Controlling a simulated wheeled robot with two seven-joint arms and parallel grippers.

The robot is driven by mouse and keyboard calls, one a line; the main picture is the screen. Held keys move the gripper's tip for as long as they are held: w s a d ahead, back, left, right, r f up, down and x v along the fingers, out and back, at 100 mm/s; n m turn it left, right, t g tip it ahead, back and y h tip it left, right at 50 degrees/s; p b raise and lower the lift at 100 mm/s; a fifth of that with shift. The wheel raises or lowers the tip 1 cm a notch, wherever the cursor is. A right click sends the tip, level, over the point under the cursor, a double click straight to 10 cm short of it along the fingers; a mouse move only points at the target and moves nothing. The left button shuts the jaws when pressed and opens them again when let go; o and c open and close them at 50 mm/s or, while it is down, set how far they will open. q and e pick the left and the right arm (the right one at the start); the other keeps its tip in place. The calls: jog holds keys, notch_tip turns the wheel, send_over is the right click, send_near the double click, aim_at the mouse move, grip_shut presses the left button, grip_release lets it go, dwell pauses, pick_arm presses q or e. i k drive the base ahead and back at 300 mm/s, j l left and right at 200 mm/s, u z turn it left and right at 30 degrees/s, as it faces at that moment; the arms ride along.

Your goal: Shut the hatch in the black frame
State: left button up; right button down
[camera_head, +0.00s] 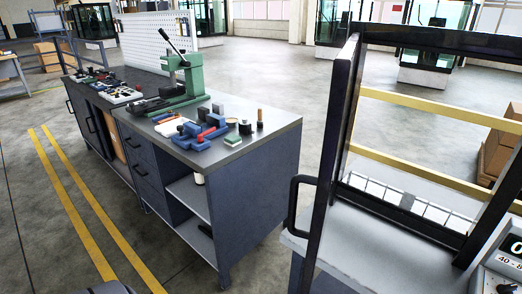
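The black frame (440,37) stands upright at the right, on a grey-topped unit, and its right side is cut off by the picture edge. A tall dark hatch edge (335,130) shows at the frame's left side, seen nearly edge-on. A black loop handle (293,205) sticks out to the left from its lower part. The frame's opening looks clear, with yellow bars visible through it. The hatch seems to stand open, though its hinge side is hard to tell. Neither of my grippers is in view.
A grey workbench (250,140) with a green press (186,75) and several tools stands left of the frame. A control box with a display (508,250) is at the lower right. Floor between bench and frame is clear. Yellow lines (75,200) run along the left floor.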

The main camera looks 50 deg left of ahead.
aim_at(344, 64)
jog(key=j+u, duration=0.1)
jog(key=j, duration=0.55)
jog(key=i+j+u, duration=0.15)
jog(key=j, duration=0.45)
